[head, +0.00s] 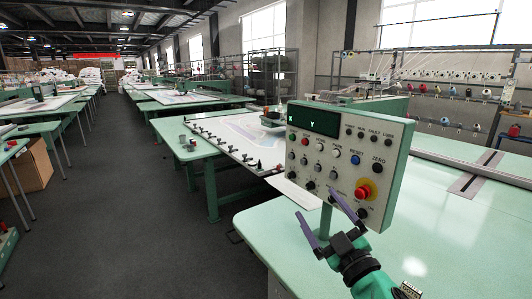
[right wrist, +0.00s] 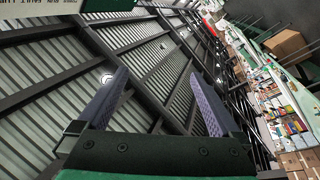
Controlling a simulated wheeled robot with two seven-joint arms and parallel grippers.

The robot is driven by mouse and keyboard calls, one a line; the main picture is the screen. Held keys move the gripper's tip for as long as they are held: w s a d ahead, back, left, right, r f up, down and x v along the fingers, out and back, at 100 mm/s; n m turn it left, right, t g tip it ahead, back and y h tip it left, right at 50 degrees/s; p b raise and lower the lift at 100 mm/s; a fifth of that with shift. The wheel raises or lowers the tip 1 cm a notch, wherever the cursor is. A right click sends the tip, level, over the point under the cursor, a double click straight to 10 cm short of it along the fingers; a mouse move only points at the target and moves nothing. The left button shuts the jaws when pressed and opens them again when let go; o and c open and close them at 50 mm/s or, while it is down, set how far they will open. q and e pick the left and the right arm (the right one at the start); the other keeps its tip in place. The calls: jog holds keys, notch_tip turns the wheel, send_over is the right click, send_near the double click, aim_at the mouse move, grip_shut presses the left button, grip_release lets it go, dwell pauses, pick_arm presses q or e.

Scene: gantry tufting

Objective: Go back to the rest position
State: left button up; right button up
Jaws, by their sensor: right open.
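My right gripper (head: 326,222) is open and empty in front of the control panel's lower part. Its two purple-grey fingers stand wide apart in the right wrist view (right wrist: 160,100), with nothing between them. In that view it faces the ceiling and the far side of the hall. The control panel (head: 330,200) is a pale box with green sides, a dark display, coloured buttons, and a red knob on a yellow base (head: 365,191). One finger overlaps the panel's lower edge in the head view; I cannot tell whether it touches. My left gripper is not in view.
A pale green table (head: 450,230) spreads under and right of the panel. Another green table (head: 205,150) with a white work sheet and several small dark parts stands behind it. A rack of thread cones (head: 440,90) stands at the back right. The dark aisle floor (head: 120,220) is clear.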

jog(key=s+d+f+m+g+h, duration=0.3)
jog(key=d+f+m+g+h, duration=0.15)
jog(key=f, duration=0.55)
jog(key=s+d+f+m+g+h, duration=0.35)
jog(key=d+f, duration=0.25)
jog(key=f, duration=0.4)
jog(key=s+f+m+g+y, duration=0.1)
jog(key=s+f+g, duration=0.3)
jog(key=s+f, duration=0.3)
jog(key=s+f+g, duration=0.4)
jog(key=s+f, duration=0.1)
jog(key=s, duration=0.4)
jog(key=s+d+f+g+b, duration=0.1)
jog(key=s+f+b, duration=0.2)
jog(key=f, duration=1.3)
jog(key=s+f+g+b, duration=0.1)
jog(key=s+f+b, duration=0.15)
jog(key=f, duration=1.35)
jog(key=s+d+f+b, duration=0.2)
jog(key=s+f+b, duration=0.2)
jog(key=s+f, duration=1.1)
jog(key=shift+d+f+g, duration=0.3)
jog(key=shift+d+f, duration=0.05)
jog(key=shift+f, duration=0.05)
